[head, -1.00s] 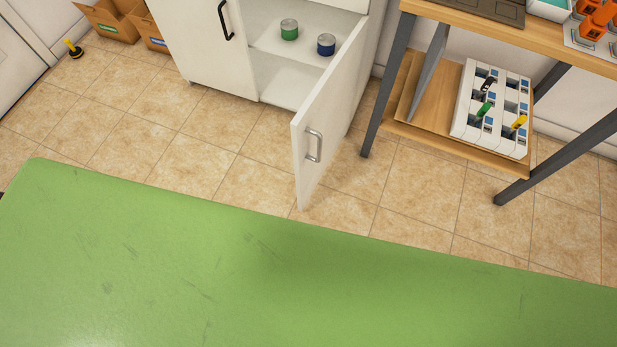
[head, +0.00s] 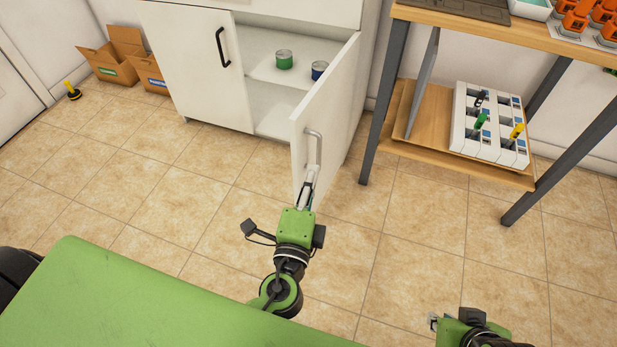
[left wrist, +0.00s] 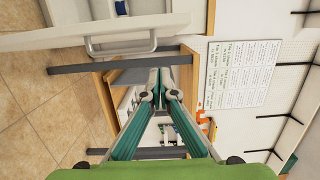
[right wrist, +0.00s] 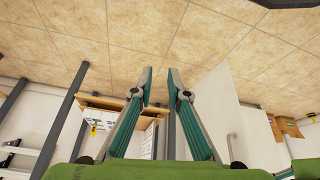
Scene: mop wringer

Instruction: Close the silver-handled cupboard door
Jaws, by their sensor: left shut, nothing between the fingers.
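The white cupboard (head: 195,62) has its silver-handled door (head: 335,95) standing wide open, swung out toward me. The silver handle (head: 313,147) is on the door's outer face near its free edge. My left gripper (head: 307,178) is shut and empty, at the free end of the door just below the handle; I cannot tell if it touches. In the left wrist view its closed fingers (left wrist: 160,80) lie beside the door, with the handle (left wrist: 121,46) at upper left. My right gripper (head: 434,321) is low at the right, open and empty, its fingers apart in the right wrist view (right wrist: 160,85).
A green can (head: 284,60) and a blue can (head: 319,70) stand on the cupboard's shelf. A wooden workbench (head: 480,26) with dark legs stands to the right. Cardboard boxes (head: 108,66) and a plunger (head: 72,91) are at far left. Tiled floor before the cupboard is clear.

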